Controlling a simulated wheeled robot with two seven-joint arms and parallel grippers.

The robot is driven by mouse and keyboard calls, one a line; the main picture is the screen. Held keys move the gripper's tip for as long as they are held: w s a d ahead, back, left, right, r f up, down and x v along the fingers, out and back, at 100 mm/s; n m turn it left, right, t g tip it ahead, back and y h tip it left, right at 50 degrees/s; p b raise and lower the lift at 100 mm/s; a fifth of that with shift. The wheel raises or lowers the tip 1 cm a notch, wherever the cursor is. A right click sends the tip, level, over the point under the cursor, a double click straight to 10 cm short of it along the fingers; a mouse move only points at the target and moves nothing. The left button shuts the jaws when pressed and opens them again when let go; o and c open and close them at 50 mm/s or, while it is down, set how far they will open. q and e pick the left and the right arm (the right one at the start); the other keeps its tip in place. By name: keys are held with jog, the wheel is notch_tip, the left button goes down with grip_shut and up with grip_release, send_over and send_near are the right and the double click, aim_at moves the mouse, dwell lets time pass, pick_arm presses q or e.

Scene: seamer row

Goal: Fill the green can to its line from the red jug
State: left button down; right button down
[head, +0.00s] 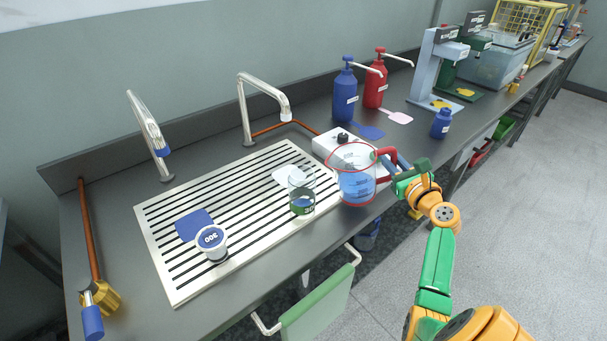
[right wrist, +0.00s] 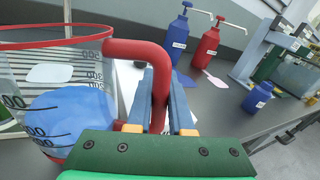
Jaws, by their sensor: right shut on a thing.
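The red jug (head: 356,188) is a clear measuring jug with a red rim, red handle and dark marks; blue liquid stands in its lower part. My right gripper (head: 389,163) is shut on its red handle (right wrist: 139,53). The jug body (right wrist: 52,78) fills the left of the right wrist view and looks upright. The green can (head: 302,204), a clear cylinder with a green band low down, stands on the slatted drain tray (head: 170,255), just left of the jug. Its contents are hard to tell. My left gripper is not in view.
A cup marked 300 (head: 211,242) stands on the tray near a blue pad (head: 194,224). Two taps, one at the middle (head: 264,97), overhang the tray. A white device (head: 330,143) is behind the jug. Blue (head: 345,93) and red (head: 375,85) pump bottles stand at the back.

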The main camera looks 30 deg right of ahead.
aim_at(387, 148)
jog(key=r, duration=0.1)
jog(key=a+r+n+p, duration=0.1)
jog(key=a+r+n, duration=0.1)
jog(key=r, duration=0.1)
jog(key=shift+w+p, duration=0.3)
jog(key=shift+w, duration=0.05)
jog(key=a+r+n+p, duration=0.1)
jog(key=r, duration=0.1)
jog(key=w+a+r+n+p, duration=0.1)
jog(key=a+r+p, duration=0.1)
jog(key=r+p, duration=0.1)
jog(key=shift+w+r+n+g, duration=0.15)
jog(key=shift+r+n+g, duration=0.15)
jog(key=shift+n, duration=0.1)
jog(key=shift+w+a+f+n, duration=0.15)
jog(key=shift+a+n, duration=0.1)
jog(key=shift+n, duration=0.15)
jog(key=shift+w, duration=0.1)
jog(key=shift+a+r, duration=0.2)
jog(key=shift+n, duration=0.3)
jog(key=shift+a+r, duration=0.1)
jog(key=shift+w+b, duration=0.1)
jog(key=shift+b, duration=0.2)
